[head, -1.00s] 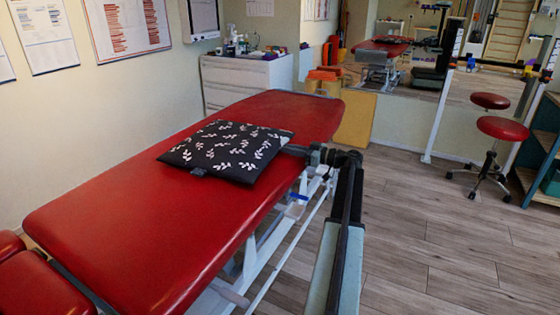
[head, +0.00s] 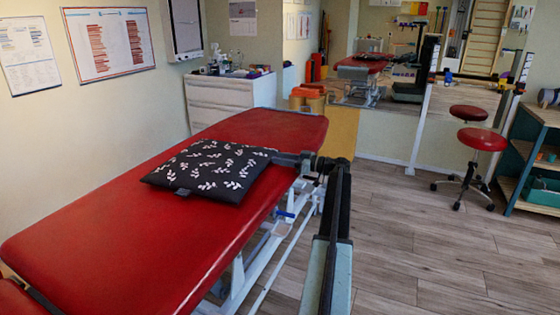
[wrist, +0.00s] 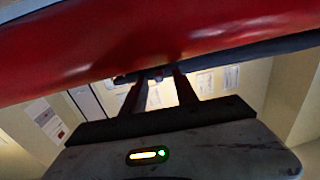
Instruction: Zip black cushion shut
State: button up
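The black cushion (head: 208,168) with white leaf patterns lies flat on the red treatment table (head: 110,235) in the head view. A small dark tab (head: 183,192) sticks out at its near edge. My gripper (head: 278,157) reaches in from the right, close to the cushion's far right corner. In the wrist view the two fingers of my gripper (wrist: 160,78) stand apart, with light showing between them. A small dark piece (wrist: 153,74) shows near the fingertips; I cannot tell whether it is a zip pull or whether they touch it. The zip itself cannot be made out.
A white drawer cabinet (head: 230,102) stands behind the table. Orange bins (head: 308,98) are by the wall. A red stool (head: 480,140) and shelves (head: 530,155) are at the right. The wooden floor (head: 430,250) right of the table is clear.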

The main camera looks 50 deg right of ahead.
jog(key=v, duration=0.7)
jog(key=shift+s, duration=0.4)
jog(key=shift+d, duration=0.1)
